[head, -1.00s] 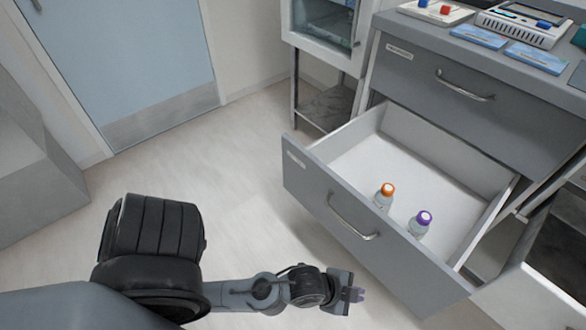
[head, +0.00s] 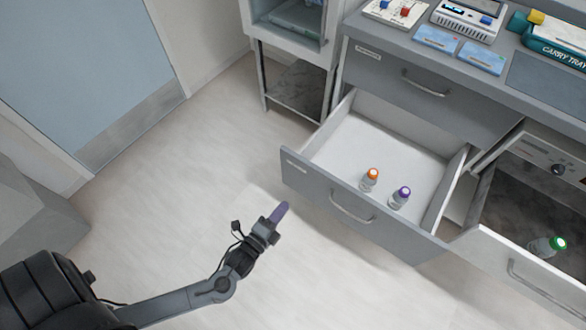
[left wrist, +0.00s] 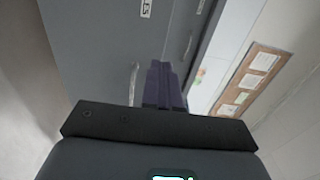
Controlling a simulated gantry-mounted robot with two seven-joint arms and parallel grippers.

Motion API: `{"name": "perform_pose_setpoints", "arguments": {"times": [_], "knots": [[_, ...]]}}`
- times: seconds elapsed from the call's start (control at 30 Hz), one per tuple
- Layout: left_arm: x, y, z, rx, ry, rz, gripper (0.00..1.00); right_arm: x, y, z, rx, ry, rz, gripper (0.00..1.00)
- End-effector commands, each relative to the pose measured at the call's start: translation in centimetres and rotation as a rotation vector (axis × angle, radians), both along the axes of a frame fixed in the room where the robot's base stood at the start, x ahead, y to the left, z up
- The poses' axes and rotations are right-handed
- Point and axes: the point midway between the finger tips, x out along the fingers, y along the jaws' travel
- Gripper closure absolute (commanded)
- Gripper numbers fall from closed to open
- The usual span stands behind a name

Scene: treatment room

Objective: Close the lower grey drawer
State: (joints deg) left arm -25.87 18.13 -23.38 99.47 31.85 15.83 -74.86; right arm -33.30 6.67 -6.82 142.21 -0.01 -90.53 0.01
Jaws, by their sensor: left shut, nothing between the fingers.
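The lower grey drawer (head: 318,206) stands pulled open from the grey cabinet, with a curved metal handle (head: 352,209) on its front. Inside it stand an orange-capped vial (head: 369,180) and a purple-capped vial (head: 400,197). My left gripper (head: 281,210) is shut and empty, its purple fingers pointing up and right, just left of the drawer front. In the left wrist view the shut purple fingers (left wrist: 164,88) show before grey fronts and a metal handle (left wrist: 134,83). Contact with the drawer cannot be told. My right gripper is not in view.
The upper grey drawer (head: 395,82) is shut. To the right, another open drawer (head: 500,262) holds a green-capped vial (head: 546,246). A white cabinet with a lower shelf (head: 297,90) stands to the left. The floor (head: 190,180) left of the drawer is clear.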

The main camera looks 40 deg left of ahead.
Motion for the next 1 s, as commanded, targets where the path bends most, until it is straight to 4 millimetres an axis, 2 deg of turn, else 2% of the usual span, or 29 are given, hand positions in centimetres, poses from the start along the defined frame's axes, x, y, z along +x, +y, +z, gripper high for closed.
{"name": "perform_pose_setpoints", "arguments": {"times": [0.07,0.27,0.7,1.0], "knots": [[0.4,0.1,0.4,0.000,-0.003,0.000,1.00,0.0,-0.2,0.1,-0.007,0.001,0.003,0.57],[2.5,0.1,0.2,-0.002,-0.006,0.000,1.00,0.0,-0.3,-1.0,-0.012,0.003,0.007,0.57],[10.3,0.3,0.2,-0.002,-0.005,0.001,1.00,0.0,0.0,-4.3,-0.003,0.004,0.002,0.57],[13.5,0.4,0.3,-0.002,-0.003,0.001,1.00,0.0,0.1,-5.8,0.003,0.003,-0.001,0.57]]}}
